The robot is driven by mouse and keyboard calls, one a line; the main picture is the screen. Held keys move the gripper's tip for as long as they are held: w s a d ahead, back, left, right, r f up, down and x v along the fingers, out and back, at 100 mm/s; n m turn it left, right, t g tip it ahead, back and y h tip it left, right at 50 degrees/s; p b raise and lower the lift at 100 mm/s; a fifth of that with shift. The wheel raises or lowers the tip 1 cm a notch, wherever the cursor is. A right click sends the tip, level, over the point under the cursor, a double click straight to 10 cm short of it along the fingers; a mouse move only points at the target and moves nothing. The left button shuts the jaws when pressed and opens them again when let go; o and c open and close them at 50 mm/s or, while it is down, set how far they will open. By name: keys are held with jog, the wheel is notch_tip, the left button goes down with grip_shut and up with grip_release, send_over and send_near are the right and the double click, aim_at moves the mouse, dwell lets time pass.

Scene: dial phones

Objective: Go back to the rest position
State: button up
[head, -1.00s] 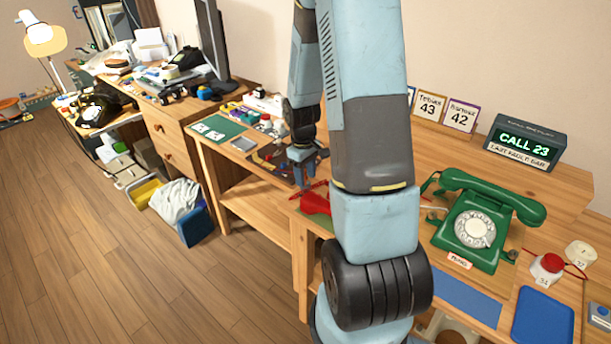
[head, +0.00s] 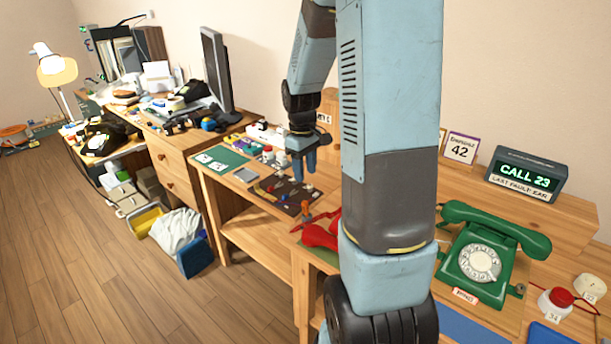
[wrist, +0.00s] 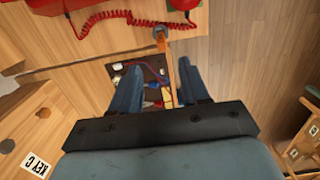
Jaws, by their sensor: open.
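My gripper (head: 304,160) is above the left part of the wooden workbench in the head view, pointing down over a dark tool mat. In the wrist view its two blue fingers (wrist: 168,90) stand wide apart with nothing held between them. The dark mat (wrist: 150,72) with small coloured items lies below the fingers there. My arm's large links hide part of the bench in the head view.
A green dial phone (head: 483,255) and a display reading CALL 23 (head: 525,174) stand at right. A red phone (head: 320,236) is partly hidden behind my arm; its coiled red cord (wrist: 115,17) shows in the wrist view. A monitor (head: 216,70) stands back left.

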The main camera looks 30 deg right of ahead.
dwell(0.5)
jog(key=s+a+r+m+t, duration=0.2)
jog(key=s+a+r, duration=0.3)
jog(key=s+r, duration=0.5)
jog(key=s+a+r+m+t, duration=0.2)
jog(key=s+a+r+t, duration=0.2)
jog(key=s+r, duration=0.6)
jog(key=shift+s+a, duration=0.25)
jog(key=shift+a, duration=1.05)
jog(key=shift+r, duration=0.1)
